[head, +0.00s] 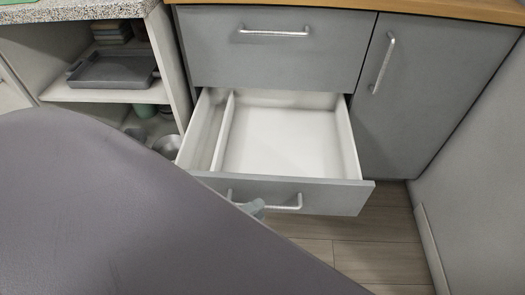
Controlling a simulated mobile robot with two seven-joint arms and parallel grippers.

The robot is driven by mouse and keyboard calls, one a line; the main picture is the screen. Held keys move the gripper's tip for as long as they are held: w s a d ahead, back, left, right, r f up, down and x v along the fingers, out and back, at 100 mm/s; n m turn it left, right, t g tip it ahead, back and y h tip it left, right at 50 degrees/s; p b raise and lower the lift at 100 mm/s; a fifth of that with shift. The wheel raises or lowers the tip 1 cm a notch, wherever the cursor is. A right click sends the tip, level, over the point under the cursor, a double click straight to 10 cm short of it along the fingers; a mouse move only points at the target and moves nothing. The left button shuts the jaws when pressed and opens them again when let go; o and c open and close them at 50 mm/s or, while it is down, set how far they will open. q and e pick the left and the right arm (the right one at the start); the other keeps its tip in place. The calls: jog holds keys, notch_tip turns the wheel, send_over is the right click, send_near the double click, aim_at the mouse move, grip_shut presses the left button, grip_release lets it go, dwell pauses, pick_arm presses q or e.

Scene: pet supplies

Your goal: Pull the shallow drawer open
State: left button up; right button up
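A grey-fronted drawer (315,192) with a white interior is pulled well out of the cabinet, below a shut upper drawer. It is empty apart from a lengthwise divider (223,132) near its left side. Its silver bar handle (288,208) runs along the front. My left gripper (257,207) is at the middle of this handle, with its greenish-grey fingertips shut on the bar. Most of this gripper is hidden behind my large arm link. My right gripper is out of view.
The upper drawer (315,50) and the cabinet door (432,90) at right are shut. An open shelf at left holds a grey tray (110,70), with bowls below. Wood floor (385,262) is clear in front of the door.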

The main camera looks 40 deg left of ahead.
pick_arm(q)
jog(key=shift+v, duration=1.85)
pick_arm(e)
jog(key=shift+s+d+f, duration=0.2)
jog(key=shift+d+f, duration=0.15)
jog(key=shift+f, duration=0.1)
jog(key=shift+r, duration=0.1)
